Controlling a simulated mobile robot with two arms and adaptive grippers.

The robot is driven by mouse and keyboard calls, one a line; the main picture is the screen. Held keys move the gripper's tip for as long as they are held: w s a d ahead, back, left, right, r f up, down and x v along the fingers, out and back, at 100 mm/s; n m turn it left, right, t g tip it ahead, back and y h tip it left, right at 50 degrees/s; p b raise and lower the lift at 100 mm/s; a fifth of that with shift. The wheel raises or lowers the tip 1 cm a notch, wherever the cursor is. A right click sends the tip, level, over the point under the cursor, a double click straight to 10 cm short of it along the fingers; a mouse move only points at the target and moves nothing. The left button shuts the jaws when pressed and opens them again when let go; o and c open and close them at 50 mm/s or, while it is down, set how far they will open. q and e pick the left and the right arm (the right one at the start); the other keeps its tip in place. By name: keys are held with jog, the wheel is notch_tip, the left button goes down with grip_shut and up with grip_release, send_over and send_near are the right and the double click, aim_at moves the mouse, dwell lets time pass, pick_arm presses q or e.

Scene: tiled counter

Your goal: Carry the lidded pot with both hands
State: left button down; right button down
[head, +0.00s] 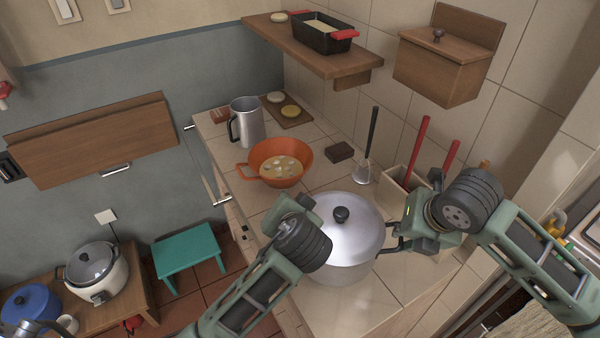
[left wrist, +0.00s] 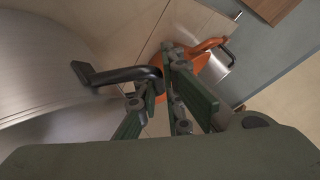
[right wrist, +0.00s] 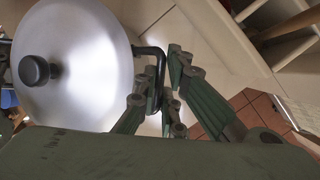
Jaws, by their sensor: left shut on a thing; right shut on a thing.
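The lidded pot (head: 348,232) is silver with a black lid knob and stands upright at the front of the tiled counter in the head view. My right gripper (head: 398,238) is shut on its right black handle. In the right wrist view the lid (right wrist: 85,60) fills the left side, and the handle (right wrist: 150,60) runs into the fingers (right wrist: 160,95). My left gripper (left wrist: 160,85) is shut on the other black handle (left wrist: 115,76) in the left wrist view. In the head view my left wrist hides that handle. Whether the pot touches the counter I cannot tell.
An orange pan (head: 278,160) with food sits behind the pot, with a metal jug (head: 247,122) beyond it. A shelf (head: 310,52) with a black dish overhangs the back.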

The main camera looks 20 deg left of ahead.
pick_arm(q)
jog(key=c, duration=2)
grip_release()
jog(key=shift+d, duration=0.25)
pick_arm(e)
jog(key=c, duration=2)
grip_release()
jog(key=shift+s+a+r, duration=0.1)
jog(key=shift+s+a, duration=0.05)
jog(key=shift+a, duration=0.1)
pick_arm(q)
jog(key=shift+o, duration=0.5)
jog(key=shift+s+a, duration=0.15)
pick_arm(e)
jog(key=shift+o, duration=0.7)
jog(key=shift+d, duration=0.1)
jog(key=shift+d, duration=0.15)
pick_arm(q)
jog(key=v, duration=0.8)
pick_arm(e)
jog(key=v, duration=1.2)
jog(key=shift+d, duration=0.1)
